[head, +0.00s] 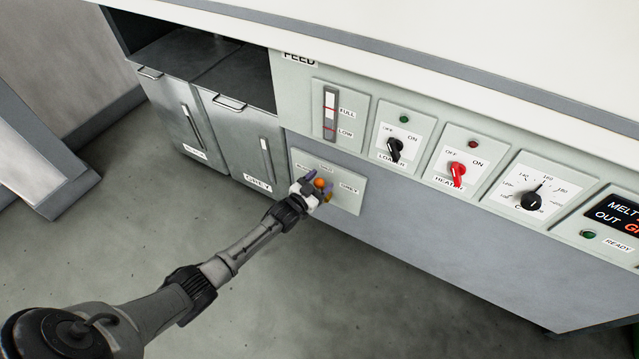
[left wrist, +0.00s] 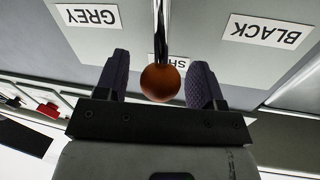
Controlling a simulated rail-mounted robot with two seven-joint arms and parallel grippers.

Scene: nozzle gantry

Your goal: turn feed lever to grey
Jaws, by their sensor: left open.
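The feed lever has an orange ball knob (head: 319,183) and a thin metal rod. It stands on a pale plate (head: 347,201) on the cabinet front. In the left wrist view, which is upside down, the knob (left wrist: 162,83) is in front of the partly hidden SHUT label (left wrist: 178,63), between the GREY label (left wrist: 89,16) and the BLACK label (left wrist: 266,31). My left gripper (head: 316,189) is at the lever, its fingers open on either side of the knob, with a gap visible on both sides. My right gripper is not in view.
To the right are the loader switch (head: 395,149), red heater switch (head: 457,173) and a dial (head: 532,199). A level gauge (head: 330,111) is above the lever plate. Two metal bins, including the GREY-labelled one (head: 240,135), stand left. The floor in front is clear.

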